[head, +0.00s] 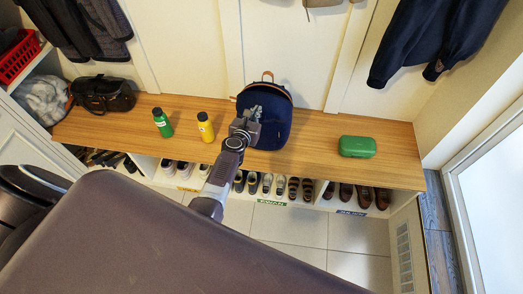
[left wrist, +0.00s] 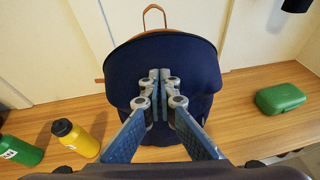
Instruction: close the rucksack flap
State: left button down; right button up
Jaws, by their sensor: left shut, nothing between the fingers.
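The navy rucksack (head: 277,132) stands on the wooden bench against the wall, with a tan loop handle at its top. It fills the middle of the left wrist view (left wrist: 190,65), where its curved navy flap (left wrist: 130,62) spans the upper part and a little tan trim shows at the left. I cannot tell whether the flap lies fully down. My left gripper (head: 253,112) is in front of the rucksack, fingers together and empty. In the left wrist view its fingertips (left wrist: 160,75) overlap the flap; contact is unclear. They hide part of the rucksack's front. My right gripper is not in view.
On the bench (head: 315,150), a green bottle (head: 162,123) and a yellow bottle (head: 206,127) stand left of the rucksack. A green case (head: 357,147) lies to the right, a black bag (head: 102,94) at far left. Shoes fill the cubbies below. Bench between rucksack and case is clear.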

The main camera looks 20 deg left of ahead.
aim_at(260, 101)
pick_arm(q)
jog(key=shift+w+d+r, duration=0.1)
jog(key=shift+w+r, duration=0.1)
jog(key=shift+w, duration=0.25)
jog(key=shift+w+r, duration=0.15)
jog(key=shift+w, duration=0.3)
jog(key=shift+w+a, duration=0.15)
jog(key=shift+a, duration=0.1)
jog(key=shift+w+a, duration=0.3)
jog(key=shift+w, duration=0.25)
jog(key=shift+w+r+b, duration=0.1)
jog(key=shift+w+b, duration=0.2)
jog(key=shift+b, duration=0.05)
jog(key=shift+w, duration=0.4)
jog(key=shift+w+a, duration=0.1)
jog(key=shift+w, duration=0.05)
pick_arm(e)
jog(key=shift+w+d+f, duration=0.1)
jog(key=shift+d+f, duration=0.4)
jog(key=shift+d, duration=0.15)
